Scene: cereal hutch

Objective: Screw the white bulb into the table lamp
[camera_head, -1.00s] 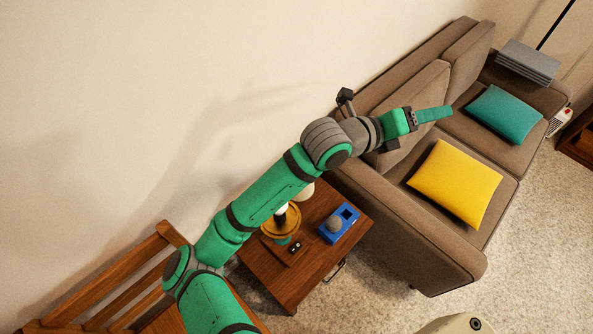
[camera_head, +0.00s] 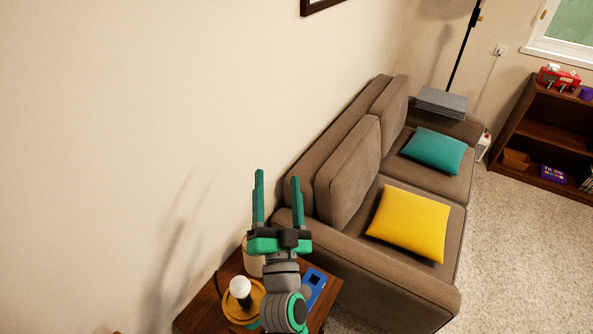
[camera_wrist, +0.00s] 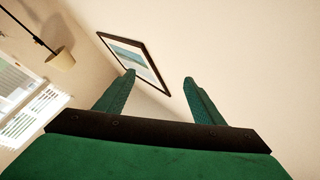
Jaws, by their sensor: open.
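The table lamp (camera_head: 232,311) shows as a gold-brown round disc on the side table, with a rounded white bulb shape (camera_head: 240,287) above its middle. I cannot tell whether this bulb is screwed in or only rests there. My gripper (camera_head: 277,178) is up above the table's far side, fingers pointing up in the picture, open and empty. It is apart from the lamp and bulb. In the wrist view my open fingers (camera_wrist: 159,78) frame only wall and a picture. My wrist hides part of the table.
A cream cylinder (camera_head: 252,262) stands behind my wrist. A blue holder (camera_head: 315,284) lies right of it on the wooden side table (camera_head: 205,308). The brown sofa (camera_head: 345,180) with yellow (camera_head: 410,222) and teal (camera_head: 434,151) cushions borders the table. The wall is close on the left.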

